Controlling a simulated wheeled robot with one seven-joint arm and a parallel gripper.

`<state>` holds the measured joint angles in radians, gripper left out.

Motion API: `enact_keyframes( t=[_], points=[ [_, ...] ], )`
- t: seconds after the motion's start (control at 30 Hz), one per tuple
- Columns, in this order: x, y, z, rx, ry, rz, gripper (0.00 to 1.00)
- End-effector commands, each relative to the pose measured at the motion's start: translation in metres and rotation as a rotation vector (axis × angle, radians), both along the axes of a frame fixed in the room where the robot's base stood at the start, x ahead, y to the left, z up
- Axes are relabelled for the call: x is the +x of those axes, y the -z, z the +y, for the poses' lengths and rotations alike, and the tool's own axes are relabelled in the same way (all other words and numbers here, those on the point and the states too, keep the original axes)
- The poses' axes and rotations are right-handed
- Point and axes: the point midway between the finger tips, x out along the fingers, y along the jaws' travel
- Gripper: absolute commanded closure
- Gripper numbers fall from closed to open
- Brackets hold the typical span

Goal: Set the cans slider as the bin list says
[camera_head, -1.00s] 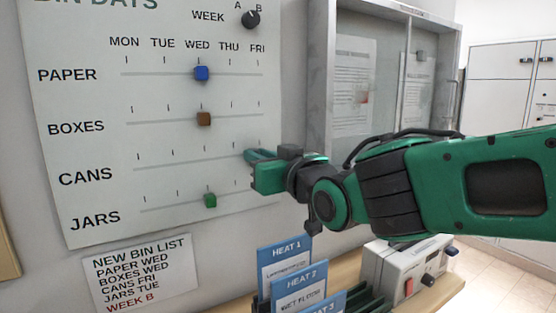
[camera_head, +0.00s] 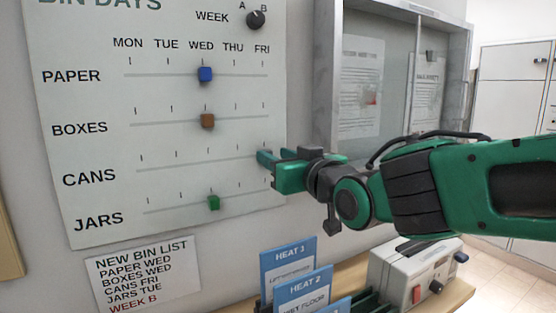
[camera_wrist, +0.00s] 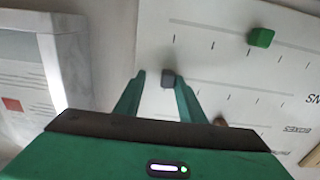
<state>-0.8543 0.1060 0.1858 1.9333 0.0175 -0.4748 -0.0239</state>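The cans slider (camera_wrist: 168,78) is a small grey knob, seen between my fingertips in the wrist view, near the Friday end of its rail. In the head view my gripper hides it. My gripper (camera_head: 264,158) is at the right end of the cans row, and its two fingers also show in the wrist view (camera_wrist: 160,78). They stand apart on either side of the knob, with a gap on the left; contact on the right cannot be told. The bin list (camera_head: 146,272) reads paper Wed, boxes Wed, cans Fri, jars Tue, week B.
The blue paper slider (camera_head: 205,74), brown boxes slider (camera_head: 207,121) and green jars slider (camera_head: 213,202) are near mid-rail. The week knob (camera_head: 256,19) is at the top. Blue heat folders (camera_head: 288,264) and a white device (camera_head: 408,272) stand below my arm. A glazed notice case (camera_head: 400,60) is to the right.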

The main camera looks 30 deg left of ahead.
Motion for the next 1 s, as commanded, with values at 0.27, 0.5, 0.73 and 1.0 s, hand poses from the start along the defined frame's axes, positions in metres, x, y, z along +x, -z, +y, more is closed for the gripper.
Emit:
enact_keyframes(
  t=[0.27, 0.5, 0.73, 1.0],
  points=[
    [-0.005, 0.000, -0.004, 0.001, -0.004, 0.001, 0.64],
    [-0.023, 0.000, -0.037, 0.000, -0.003, 0.000, 0.64],
    [-0.042, 0.000, -0.072, 0.000, -0.002, 0.000, 0.64],
    [-0.052, 0.001, -0.091, 0.001, -0.001, 0.001, 0.64]
  ],
)
